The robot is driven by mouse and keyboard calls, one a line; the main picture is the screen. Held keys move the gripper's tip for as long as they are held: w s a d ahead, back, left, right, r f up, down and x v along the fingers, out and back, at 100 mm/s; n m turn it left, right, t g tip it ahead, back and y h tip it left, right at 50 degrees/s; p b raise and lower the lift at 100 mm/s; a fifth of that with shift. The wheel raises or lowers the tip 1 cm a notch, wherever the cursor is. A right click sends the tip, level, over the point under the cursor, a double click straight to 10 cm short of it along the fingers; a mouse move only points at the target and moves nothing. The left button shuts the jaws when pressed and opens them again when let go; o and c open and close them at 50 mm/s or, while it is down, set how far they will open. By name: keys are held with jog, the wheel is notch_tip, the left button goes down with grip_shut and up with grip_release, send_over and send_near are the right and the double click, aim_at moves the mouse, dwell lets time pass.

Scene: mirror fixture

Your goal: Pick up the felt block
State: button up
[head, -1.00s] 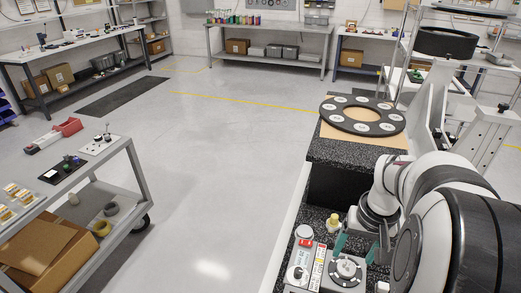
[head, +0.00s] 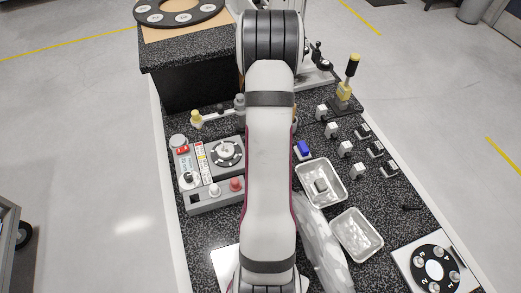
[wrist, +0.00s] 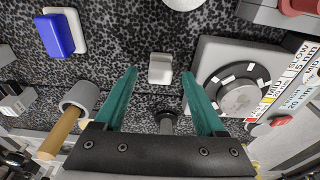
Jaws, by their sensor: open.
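My gripper (wrist: 160,74) shows in the wrist view, with two green fingers spread apart and nothing held between them. My arm hides it in the head view. A small white block (wrist: 160,68) lies on the speckled bench, seen between and just beyond the fingertips. A blue block with a white layer (wrist: 58,35) lies at the upper left of the wrist view; the blue block also shows right of my arm in the head view (head: 303,149). A grey block (head: 321,185) sits in a white tray. I cannot tell for certain which is the felt block.
A dial unit (wrist: 237,88) stands right of the fingers, and a wooden-handled tool (wrist: 62,132) lies at left. Two white trays (head: 355,236), several small switches (head: 346,148) and a control panel (head: 213,190) crowd the speckled bench.

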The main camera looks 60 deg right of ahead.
jog(key=shift+w+d+f, duration=0.1)
jog(key=shift+f, duration=0.8)
grip_shut()
jog(key=shift+r, duration=0.1)
jog(key=r, duration=0.2)
jog(key=s+r, duration=0.1)
jog(key=r, duration=0.1)
jog(key=shift+r, duration=0.3)
jog(key=s+r, duration=0.6)
jog(key=s, duration=0.4)
jog(key=shift+s+a+r, duration=0.15)
jog(key=shift+s+a, duration=0.2)
jog(key=shift+a, duration=0.1)
